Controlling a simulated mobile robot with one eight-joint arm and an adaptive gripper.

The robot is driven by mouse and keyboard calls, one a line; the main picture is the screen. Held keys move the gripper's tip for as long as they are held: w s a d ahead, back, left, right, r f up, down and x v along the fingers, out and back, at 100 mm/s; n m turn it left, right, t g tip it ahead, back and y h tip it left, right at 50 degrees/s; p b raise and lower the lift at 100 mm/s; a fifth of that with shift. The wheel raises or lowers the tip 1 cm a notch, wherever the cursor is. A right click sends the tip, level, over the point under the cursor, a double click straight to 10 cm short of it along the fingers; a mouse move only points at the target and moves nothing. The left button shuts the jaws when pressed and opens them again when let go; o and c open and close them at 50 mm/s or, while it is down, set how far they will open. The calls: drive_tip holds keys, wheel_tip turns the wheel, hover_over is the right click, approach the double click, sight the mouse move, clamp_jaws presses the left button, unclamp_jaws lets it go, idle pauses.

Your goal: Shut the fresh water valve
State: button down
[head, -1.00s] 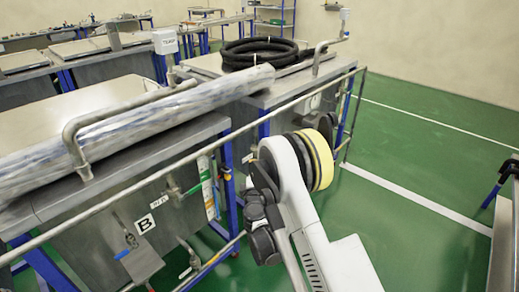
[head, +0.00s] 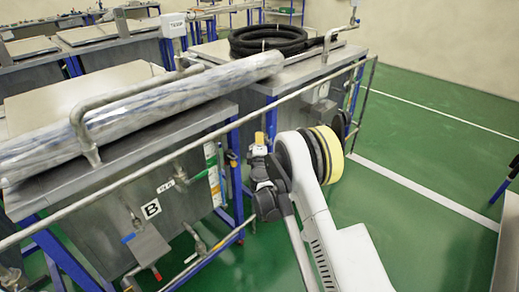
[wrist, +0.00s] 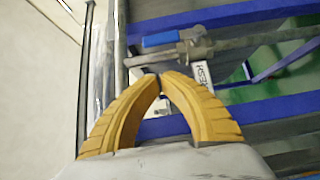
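In the wrist view, a valve with a blue lever (wrist: 161,39) sits on a grey metal pipe (wrist: 145,58), just beyond my fingertips. A white label (wrist: 203,75) beside it reads "ESH", the rest being hidden. My gripper (wrist: 160,80) has two yellow fingers whose tips meet or nearly meet, with nothing seen between them. The tips look close to the pipe; I cannot tell if they touch it. In the head view my gripper (head: 260,138) shows as a small yellow tip pointing up, right of the tank marked B. I cannot pick out this valve there.
In the head view, the tank front marked B (head: 152,209) carries another blue handle (head: 128,238) and a green handle (head: 180,170). A long metal rail (head: 200,144) runs along the tanks. Green floor (head: 430,150) is clear to the right.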

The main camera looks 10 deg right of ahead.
sight(271, 132)
drive_tip(key=shift+w+d+b, duration=0.35)
drive_tip(key=shift+w+d, duration=0.25)
drive_tip(key=shift+d, duration=0.2)
drive_tip(key=shift+w+d+b, duration=0.35)
drive_tip(key=shift+w+d, duration=0.25)
drive_tip(key=shift+d, duration=0.2)
drive_tip(key=shift+r, duration=0.15)
